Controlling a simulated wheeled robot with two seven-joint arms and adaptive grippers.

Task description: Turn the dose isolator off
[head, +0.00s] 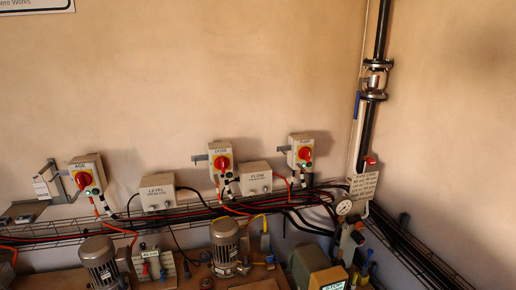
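The dose isolator (220,160) is a pale grey box on the wall, in the middle of the head view, labelled DOSE. It has a red rotary knob (221,163) on a yellow plate, and a small green light shows just below the knob. The knob's exact pointing direction is too small to read. Nothing covers the front of the box. Neither of my grippers is in view.
Similar red-knobbed isolators, AGE (87,177) and another (302,152), flank it. Grey LEVEL (157,192) and FLOW (256,177) boxes sit between. A wire cable tray (70,230) runs below, above motors (100,262). A dark vertical pipe (368,130) stands right.

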